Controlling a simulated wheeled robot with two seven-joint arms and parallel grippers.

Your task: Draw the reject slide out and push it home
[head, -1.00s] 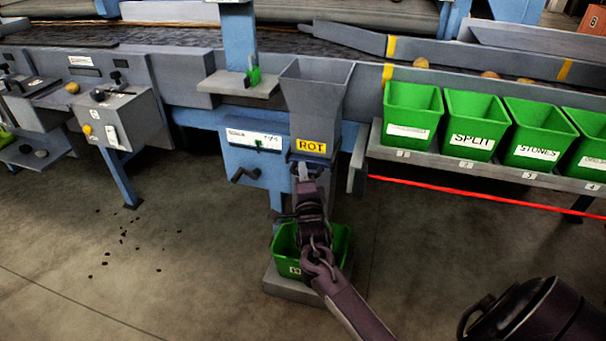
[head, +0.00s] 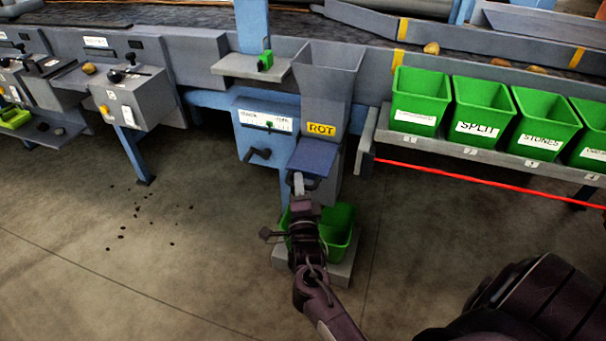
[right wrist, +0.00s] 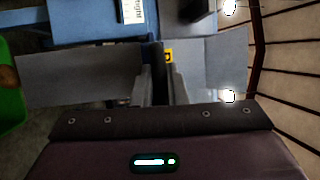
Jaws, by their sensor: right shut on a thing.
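The reject slide (head: 311,157) is a blue-grey plate under the yellow ROT label (head: 321,130) on the grey chute (head: 325,90). It sticks out of the chute's front towards me. My right gripper (head: 299,184) is shut at its front edge, on the slide's handle, which the fingers mostly hide. In the right wrist view the closed fingers (right wrist: 158,88) point at the chute, with a bit of the yellow label (right wrist: 168,56) beyond them. My left gripper is not in view.
A green bin (head: 342,228) stands on a low grey base below the slide, partly behind my right arm. Green bins (head: 477,115) line a shelf at the right, above a red line. The floor at left is clear but for crumbs.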

